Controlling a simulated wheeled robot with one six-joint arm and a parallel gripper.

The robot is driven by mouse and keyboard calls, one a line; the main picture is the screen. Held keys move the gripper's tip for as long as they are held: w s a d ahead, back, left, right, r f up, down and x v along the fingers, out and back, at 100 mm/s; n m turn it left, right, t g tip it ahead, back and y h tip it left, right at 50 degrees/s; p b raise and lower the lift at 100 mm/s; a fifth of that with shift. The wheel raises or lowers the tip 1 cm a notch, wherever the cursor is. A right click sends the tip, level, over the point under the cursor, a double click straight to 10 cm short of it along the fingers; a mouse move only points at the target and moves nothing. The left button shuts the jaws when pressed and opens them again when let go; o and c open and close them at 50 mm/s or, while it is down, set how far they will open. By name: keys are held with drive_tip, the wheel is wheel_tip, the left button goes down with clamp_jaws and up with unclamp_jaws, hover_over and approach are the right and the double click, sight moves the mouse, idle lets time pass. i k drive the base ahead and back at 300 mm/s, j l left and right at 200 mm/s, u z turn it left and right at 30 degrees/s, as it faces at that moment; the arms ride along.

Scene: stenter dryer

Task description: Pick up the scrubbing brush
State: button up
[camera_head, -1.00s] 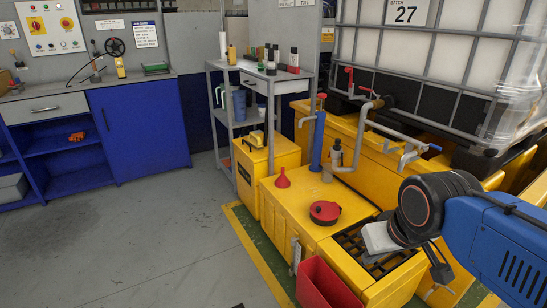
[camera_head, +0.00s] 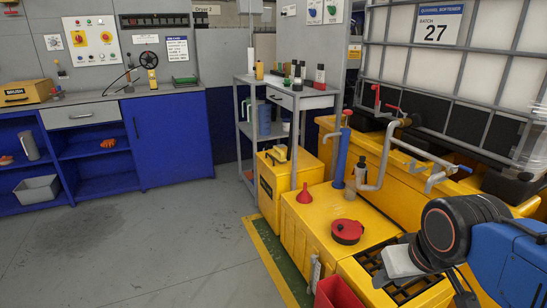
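I cannot clearly make out a scrubbing brush. A wooden-yellow box labelled BRUSH (camera_head: 25,93) sits on the bench at the far left; its inside is hidden. A small orange item (camera_head: 108,143) lies on the open blue shelf under the bench, too small to name. A green item (camera_head: 184,80) lies at the bench's right end, also unclear. My gripper (camera_head: 402,263) is at the lower right, over the dark grating of the yellow unit, far from the bench. Its fingers do not show clearly, and I see nothing held in it.
A grey trolley (camera_head: 285,98) with bottles stands mid-scene. The yellow unit (camera_head: 318,232) carries a red funnel (camera_head: 304,194) and a red-lidded round can (camera_head: 347,231). A red bin (camera_head: 336,293) is at the front. A grey bin (camera_head: 37,190) sits low left. The floor at left is clear.

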sight(277, 153)
drive_tip(key=i+j+u, duration=0.15)
drive_tip(key=u, duration=0.95)
drive_tip(key=i, duration=1.6)
drive_tip(key=i+z, duration=0.1)
drive_tip(key=i, duration=0.7)
drive_tip(key=i+j, duration=0.2)
drive_tip(key=i, duration=0.55)
drive_tip(key=i+z, duration=0.15)
drive_tip(key=z, duration=1.5)
